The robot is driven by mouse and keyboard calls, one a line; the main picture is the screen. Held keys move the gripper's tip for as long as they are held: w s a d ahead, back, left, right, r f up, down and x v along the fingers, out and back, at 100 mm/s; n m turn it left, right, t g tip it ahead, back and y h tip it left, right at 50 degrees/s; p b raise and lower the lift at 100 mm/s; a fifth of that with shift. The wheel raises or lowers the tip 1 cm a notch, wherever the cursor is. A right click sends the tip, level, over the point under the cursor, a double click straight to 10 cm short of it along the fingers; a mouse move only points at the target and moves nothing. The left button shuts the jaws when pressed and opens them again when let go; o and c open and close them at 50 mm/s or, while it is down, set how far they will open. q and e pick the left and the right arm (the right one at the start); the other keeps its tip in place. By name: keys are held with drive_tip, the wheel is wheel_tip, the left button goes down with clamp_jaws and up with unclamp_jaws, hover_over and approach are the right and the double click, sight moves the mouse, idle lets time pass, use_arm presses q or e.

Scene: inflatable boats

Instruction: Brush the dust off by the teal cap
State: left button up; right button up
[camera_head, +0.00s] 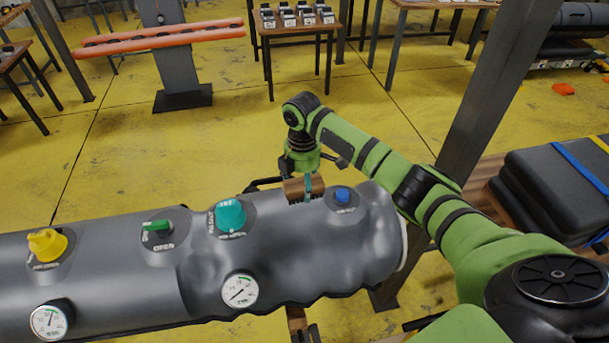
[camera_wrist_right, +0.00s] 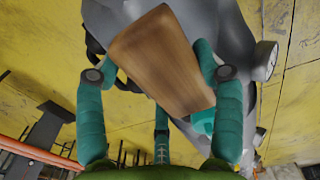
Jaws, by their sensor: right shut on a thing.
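The teal cap (camera_head: 230,215) stands on top of the grey inflatable tube (camera_head: 285,245). In the right wrist view the teal cap (camera_wrist_right: 204,121) shows partly behind the brush. My right gripper (camera_head: 300,180) is shut on a brush with a wooden back (camera_head: 292,189), at the tube's far edge, right of the teal cap and left of the blue cap (camera_head: 342,194). The wooden back (camera_wrist_right: 163,60) sits between my teal fingers in the wrist view. The bristles look dark and close to the tube; whether they touch it I cannot tell. No dust is clearly visible. My left gripper is not seen.
A green valve (camera_head: 157,227), a yellow valve (camera_head: 47,244) and two white gauges (camera_head: 239,290) also sit on the tube. A dark metal post (camera_head: 490,100) rises at the right, beside stacked black cases (camera_head: 560,190).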

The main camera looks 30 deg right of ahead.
drive_tip(key=shift+d+r, duration=0.25)
drive_tip(key=shift+r, duration=0.9)
drive_tip(key=shift+a+r, duration=0.15)
drive_tip(key=shift+r, duration=0.15)
drive_tip(key=shift+f, duration=0.15)
